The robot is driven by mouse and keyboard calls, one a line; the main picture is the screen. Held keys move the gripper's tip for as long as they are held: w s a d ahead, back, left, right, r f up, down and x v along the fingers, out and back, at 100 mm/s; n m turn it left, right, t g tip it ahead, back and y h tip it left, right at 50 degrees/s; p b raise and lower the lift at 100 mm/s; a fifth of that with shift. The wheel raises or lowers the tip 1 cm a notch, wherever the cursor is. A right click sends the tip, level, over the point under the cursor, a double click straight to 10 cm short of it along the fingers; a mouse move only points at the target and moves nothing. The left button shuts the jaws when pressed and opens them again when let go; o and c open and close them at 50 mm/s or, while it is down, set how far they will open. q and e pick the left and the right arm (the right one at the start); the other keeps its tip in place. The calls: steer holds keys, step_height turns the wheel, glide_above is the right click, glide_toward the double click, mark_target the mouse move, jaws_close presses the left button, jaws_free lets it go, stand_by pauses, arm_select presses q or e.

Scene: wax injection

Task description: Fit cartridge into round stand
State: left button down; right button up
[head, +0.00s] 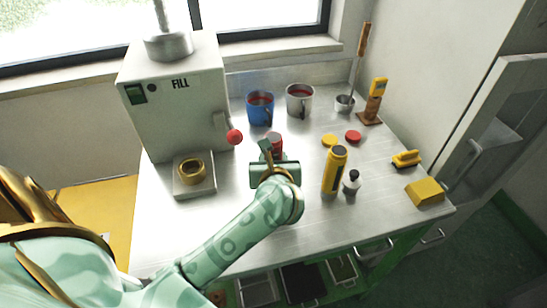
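A round brass ring-shaped stand (191,170) sits on a square metal plate (194,186) in front of the grey FILL machine. A small red cylinder (276,140), which may be the cartridge, shows just beyond my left gripper (268,152); its lower part is hidden by the hand. The gripper is over the table, right of the brass stand. Its fingers are mostly hidden, so I cannot tell whether they are open or hold the red cylinder. A yellow cylinder (334,170) with a dark top stands upright right of the gripper. My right gripper is out of view.
The FILL machine (178,105) with a red-knobbed lever (235,137) stands at back left. A blue mug (260,107) and grey mug (299,100) stand behind. The front table is clear.

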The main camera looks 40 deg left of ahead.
arm_select(q)
steer(key=shift+f, duration=0.35)
steer(key=c, duration=0.8)
jaws_free()
steer(key=shift+s+d+r, duration=0.2)
steer(key=shift+s, duration=0.05)
steer(key=p+v, duration=0.7)
steer(key=v, duration=0.8)
steer(key=shift+s+d, duration=0.25)
steer(key=shift+d, duration=0.05)
